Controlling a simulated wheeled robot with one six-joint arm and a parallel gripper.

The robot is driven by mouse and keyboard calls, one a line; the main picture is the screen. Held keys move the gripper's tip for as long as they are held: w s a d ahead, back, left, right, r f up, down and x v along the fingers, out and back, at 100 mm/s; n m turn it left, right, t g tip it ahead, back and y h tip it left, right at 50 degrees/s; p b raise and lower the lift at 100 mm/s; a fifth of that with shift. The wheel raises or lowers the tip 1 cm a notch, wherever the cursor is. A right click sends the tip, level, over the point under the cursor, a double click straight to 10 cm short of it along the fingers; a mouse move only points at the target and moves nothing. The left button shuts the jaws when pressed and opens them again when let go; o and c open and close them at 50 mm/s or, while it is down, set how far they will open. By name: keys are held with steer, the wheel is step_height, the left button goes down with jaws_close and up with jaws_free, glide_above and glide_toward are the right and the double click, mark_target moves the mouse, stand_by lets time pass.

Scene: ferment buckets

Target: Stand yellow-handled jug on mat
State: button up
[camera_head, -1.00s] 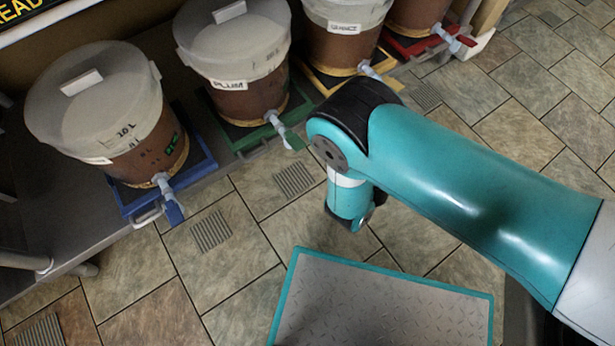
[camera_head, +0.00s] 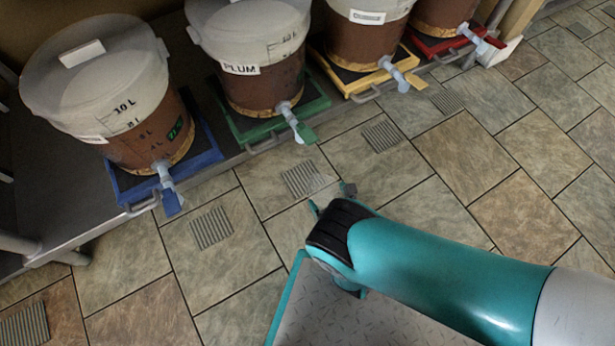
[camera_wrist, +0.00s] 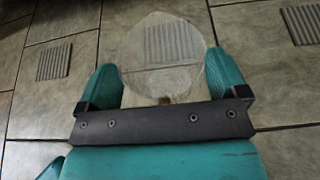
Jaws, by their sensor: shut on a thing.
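In the wrist view my gripper (camera_wrist: 162,80) has its two teal fingers on either side of a clear, see-through vessel (camera_wrist: 160,55), which I take to be the jug. It is shut on it. A pale tan part shows at the vessel's near edge by the black gripper bar; I cannot tell whether this is the yellow handle. The tiled floor and a striped patch show through the vessel. In the head view my arm hides most of the gripper, and the jug cannot be made out. I cannot identify a separate mat.
Buckets with pale lids stand in a row on a low bench, on blue (camera_head: 122,192), green (camera_head: 236,134), yellow (camera_head: 347,86) and red (camera_head: 432,48) trays. Their taps (camera_head: 168,190) stick out over the edge. Striped patches (camera_head: 211,228) lie along the tiled floor, which is open at right.

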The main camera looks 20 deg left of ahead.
steer(key=b, duration=0.9)
glide_above(322, 188)
steer(key=a, duration=0.3)
steer(key=f+b, duration=0.1)
steer(key=w+a+f+b, duration=0.1)
steer(key=a+f+b, duration=0.1)
steer(key=shift+w+f+b, duration=0.2)
steer(key=shift+w+b, duration=0.1)
steer(key=shift+w, duration=0.1)
